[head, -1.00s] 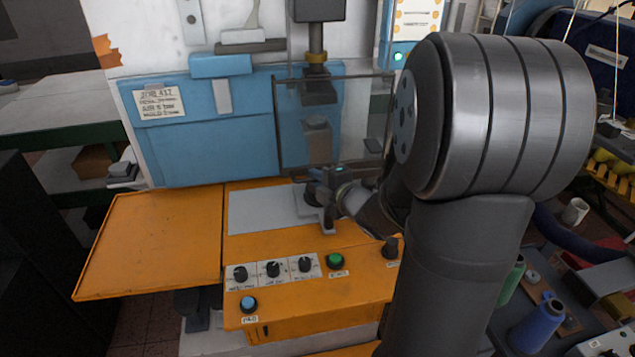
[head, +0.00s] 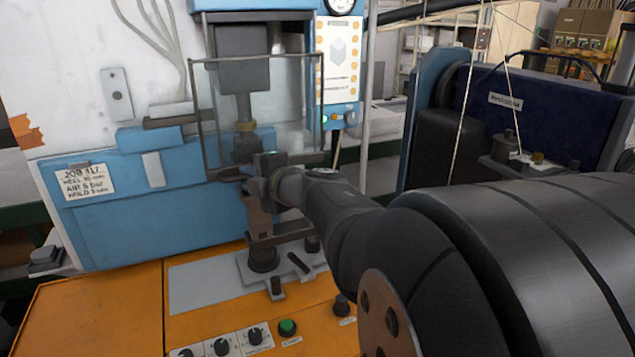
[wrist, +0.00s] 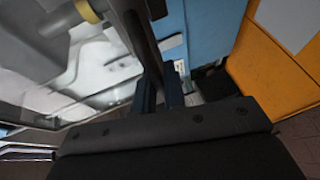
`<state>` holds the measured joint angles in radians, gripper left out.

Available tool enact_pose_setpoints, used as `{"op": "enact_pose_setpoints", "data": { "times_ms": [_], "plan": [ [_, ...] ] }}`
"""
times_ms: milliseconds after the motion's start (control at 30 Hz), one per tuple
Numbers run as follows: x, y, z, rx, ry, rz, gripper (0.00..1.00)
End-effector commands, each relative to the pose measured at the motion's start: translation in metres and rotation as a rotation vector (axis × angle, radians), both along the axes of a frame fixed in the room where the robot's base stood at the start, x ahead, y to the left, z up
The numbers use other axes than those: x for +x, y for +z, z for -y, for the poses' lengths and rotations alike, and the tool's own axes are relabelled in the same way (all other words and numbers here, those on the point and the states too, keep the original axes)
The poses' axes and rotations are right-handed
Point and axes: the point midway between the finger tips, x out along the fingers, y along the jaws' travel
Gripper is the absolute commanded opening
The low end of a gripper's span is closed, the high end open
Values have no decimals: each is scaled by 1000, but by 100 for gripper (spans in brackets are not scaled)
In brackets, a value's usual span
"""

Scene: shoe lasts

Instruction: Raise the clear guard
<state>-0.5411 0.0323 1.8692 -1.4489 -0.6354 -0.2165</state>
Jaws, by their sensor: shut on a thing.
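The clear guard (head: 288,108) is a see-through panel in a thin dark frame on the front of the blue press. Its lower edge stands well above the orange table, and the press fixture (head: 262,256) shows below it. My gripper (head: 256,170) is at the guard's lower edge, reaching in from the right. In the wrist view my gripper (wrist: 160,90) is shut on the guard's dark bar, with the clear panel (wrist: 85,75) to the left. My wrist partly hides the contact in the head view.
The orange table (head: 95,310) carries a grey plate (head: 200,287), knobs and a green button (head: 287,327) at the front. The blue press body (head: 150,205) stands behind. A dark blue machine (head: 540,125) with taut threads is at the right.

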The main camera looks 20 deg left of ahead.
Motion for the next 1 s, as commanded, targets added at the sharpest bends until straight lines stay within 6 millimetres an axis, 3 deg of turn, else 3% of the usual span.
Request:
{"op": "enact_pose_setpoints", "data": {
  "times_ms": [333, 367, 400, 733, 1000],
  "plan": [
    [0, 2, 0, 2, 1, 1, 0],
    [0, 2, 0, 2, 1, 1, 14],
    [0, 2, 0, 1, 1, 0, 20],
    [-1, 2, 2, 2, 0, 1, 20],
    [-13, 10, 35, 1, -3, 4, 20]
  ]
}}
